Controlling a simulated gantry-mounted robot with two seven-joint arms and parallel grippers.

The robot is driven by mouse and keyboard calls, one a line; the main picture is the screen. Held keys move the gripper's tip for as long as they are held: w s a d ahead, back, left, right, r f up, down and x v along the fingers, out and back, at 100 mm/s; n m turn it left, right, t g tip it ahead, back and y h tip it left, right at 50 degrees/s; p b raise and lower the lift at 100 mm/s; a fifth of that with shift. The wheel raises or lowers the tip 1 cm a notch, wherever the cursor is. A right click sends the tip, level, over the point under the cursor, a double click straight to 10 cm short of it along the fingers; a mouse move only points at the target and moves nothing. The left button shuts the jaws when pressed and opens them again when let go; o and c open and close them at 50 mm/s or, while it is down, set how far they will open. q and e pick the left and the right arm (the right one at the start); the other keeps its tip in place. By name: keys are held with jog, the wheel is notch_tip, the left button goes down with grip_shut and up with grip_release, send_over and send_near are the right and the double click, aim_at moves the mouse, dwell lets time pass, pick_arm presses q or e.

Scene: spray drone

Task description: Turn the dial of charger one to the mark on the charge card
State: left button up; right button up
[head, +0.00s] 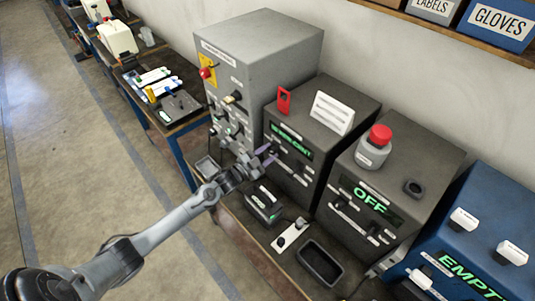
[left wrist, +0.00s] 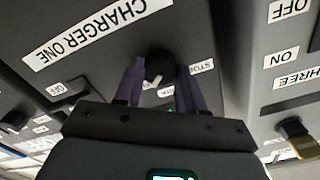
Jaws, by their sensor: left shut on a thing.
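Charger one (head: 325,88) is the dark cabinet with a green display that seems to read a percentage. Its "CHARGER ONE" label (left wrist: 98,32) shows upside down in the left wrist view. My left gripper (head: 268,155) is at its front; in the left wrist view its purple fingers (left wrist: 160,78) are shut on the round black dial (left wrist: 158,62), one each side. A white pointer on the dial aims down and slightly left in that view. A white card (head: 332,112), perhaps the charge card, stands on the cabinet; its text is too small to read. My right gripper is out of view.
A grey cabinet (head: 262,45) with switches stands left of the charger. A dark cabinet reading "OFF" (head: 405,165) stands right, with a red-capped bottle (head: 373,150) on top. A black handled box (head: 263,203) and an empty tray (head: 318,264) sit on the bench below.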

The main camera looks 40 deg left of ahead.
pick_arm(q)
jog(key=shift+m, duration=0.4)
jog(key=o, duration=1.1)
jog(key=shift+c, duration=0.2)
jog(key=shift+s, duration=0.1)
jog(key=s+a, duration=0.1)
jog(key=s, duration=0.9)
jog(key=shift+s+a, duration=0.25)
jog(key=shift+s, duration=0.05)
